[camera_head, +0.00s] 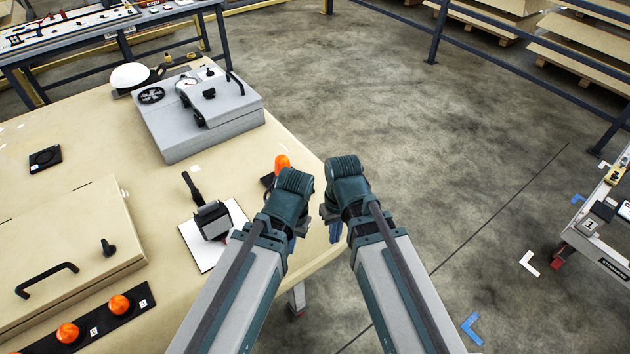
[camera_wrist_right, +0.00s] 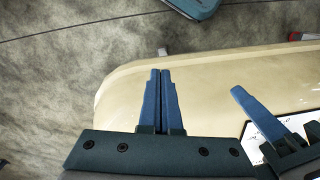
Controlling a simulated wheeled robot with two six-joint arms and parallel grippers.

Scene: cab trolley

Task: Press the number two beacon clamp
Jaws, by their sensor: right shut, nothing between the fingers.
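An orange dome (camera_head: 68,333) stands on a black strip at the lower left of the head view, beside a small label that looks like a 2 (camera_head: 93,331). A second orange dome (camera_head: 120,305) on the strip is beside a label that looks like a 3. I cannot make out a clamp at these domes. My right gripper (camera_head: 335,232) is shut and empty near the table's right edge; its two blue fingers are together in the right wrist view (camera_wrist_right: 161,100). My left gripper (camera_head: 292,245) is beside it; its finger opening is unclear.
A grey device with an upright black handle (camera_head: 211,222) sits on a white sheet (camera_head: 203,254). Another orange dome (camera_head: 282,162) is behind my left wrist. A tan lidded box (camera_head: 70,240) and grey case (camera_head: 205,140) occupy the table (camera_head: 110,135). A trolley (camera_head: 602,262) stands right.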

